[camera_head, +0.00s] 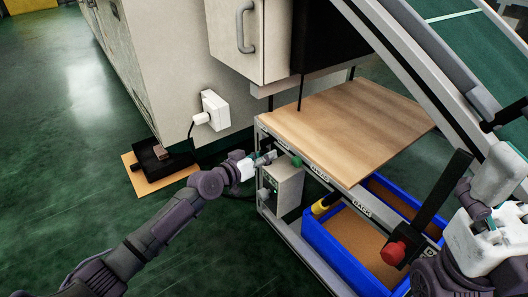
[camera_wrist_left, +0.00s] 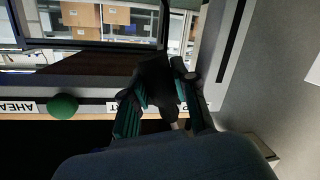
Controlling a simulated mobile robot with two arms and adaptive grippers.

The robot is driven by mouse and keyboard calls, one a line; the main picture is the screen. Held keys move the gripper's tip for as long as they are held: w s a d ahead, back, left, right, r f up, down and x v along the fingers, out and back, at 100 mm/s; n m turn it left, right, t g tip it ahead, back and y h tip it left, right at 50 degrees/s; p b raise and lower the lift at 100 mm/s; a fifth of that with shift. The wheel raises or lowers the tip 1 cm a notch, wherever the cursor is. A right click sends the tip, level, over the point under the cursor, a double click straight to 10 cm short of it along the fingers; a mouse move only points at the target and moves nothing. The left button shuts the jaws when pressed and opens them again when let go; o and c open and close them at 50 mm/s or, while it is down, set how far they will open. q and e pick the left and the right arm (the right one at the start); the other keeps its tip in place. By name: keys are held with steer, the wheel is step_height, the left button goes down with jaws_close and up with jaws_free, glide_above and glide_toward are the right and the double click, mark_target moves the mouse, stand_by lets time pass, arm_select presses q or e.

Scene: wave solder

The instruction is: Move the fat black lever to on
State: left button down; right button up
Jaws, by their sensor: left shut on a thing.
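The fat black lever (camera_wrist_left: 156,84) stands at the labelled front rail of the machine in the left wrist view. My left gripper (camera_wrist_left: 160,100) is shut on it, with one teal finger on each side. In the head view my left gripper (camera_head: 268,158) is at the rail's left end, where it mostly hides the lever. The label beside the lever is partly covered by the fingers. My right arm shows at the right edge of the head view, but its fingers cannot be made out.
A green ball knob (camera_head: 296,161) is on the rail just right of my left gripper. A wooden board (camera_head: 350,125) lies behind the rail. A grey box (camera_head: 283,187) hangs below. A blue bin (camera_head: 340,258) and a red knob (camera_head: 393,253) are at the right. Green floor is free at left.

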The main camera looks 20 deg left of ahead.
arm_select(q)
steer(key=shift+s+d+n, duration=0.1)
steer(key=shift+n, duration=0.2)
stand_by(0.4)
steer(key=c, duration=0.9)
jaws_free()
steer(key=shift+s+a, duration=0.3)
steer(key=shift+s, duration=0.1)
steer(key=v, duration=1.1)
steer(key=shift+r, duration=0.15)
